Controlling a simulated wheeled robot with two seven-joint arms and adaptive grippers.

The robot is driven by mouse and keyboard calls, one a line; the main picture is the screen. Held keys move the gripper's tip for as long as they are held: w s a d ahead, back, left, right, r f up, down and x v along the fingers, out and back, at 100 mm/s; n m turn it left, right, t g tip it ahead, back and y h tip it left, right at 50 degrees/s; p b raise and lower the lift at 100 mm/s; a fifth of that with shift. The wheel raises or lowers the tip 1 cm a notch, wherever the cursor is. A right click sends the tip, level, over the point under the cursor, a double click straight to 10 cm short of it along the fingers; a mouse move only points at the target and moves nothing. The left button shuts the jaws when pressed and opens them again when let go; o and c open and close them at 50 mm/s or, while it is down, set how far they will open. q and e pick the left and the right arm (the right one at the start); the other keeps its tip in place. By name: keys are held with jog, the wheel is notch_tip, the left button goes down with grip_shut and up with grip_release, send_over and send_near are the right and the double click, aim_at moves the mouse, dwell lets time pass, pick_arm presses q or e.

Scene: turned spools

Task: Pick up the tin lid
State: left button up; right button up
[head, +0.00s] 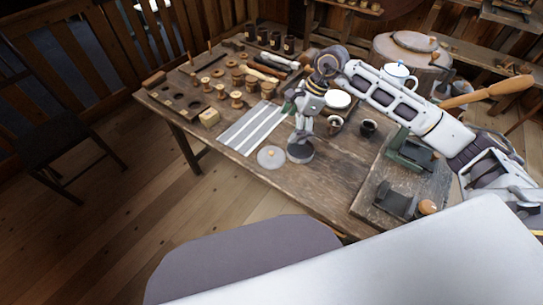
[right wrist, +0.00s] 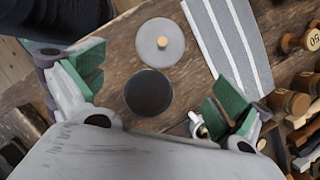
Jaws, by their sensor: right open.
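The tin lid, a flat grey disc with a small wooden knob (head: 271,157), lies on the wooden table near its front edge. In the right wrist view the lid (right wrist: 162,42) is at the upper middle, beyond the dark round tin (right wrist: 148,93). The tin (head: 300,152) stands just right of the lid in the head view. My right gripper (head: 302,122) is over the table near the tin. Its green-padded fingers (right wrist: 158,97) are wide apart with nothing between them, and the lid lies forward of them. My left gripper is not in view.
A grey striped cloth (head: 254,127) lies behind the lid. Several wooden spools (head: 237,99) stand beyond it at the left. The table front left of the lid is clear.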

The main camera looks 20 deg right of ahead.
send_over(274, 153)
jog(key=d, duration=0.2)
jog(key=shift+s+d+f, duration=0.1)
jog(key=shift+s+f, duration=0.05)
jog(key=shift+f, duration=3.75)
jog(key=shift+f, duration=0.1)
jog(key=shift+a+x, duration=0.2)
jog(key=shift+x, duration=2.35)
jog(key=c, duration=1.5)
jog(key=shift+c, duration=0.2)
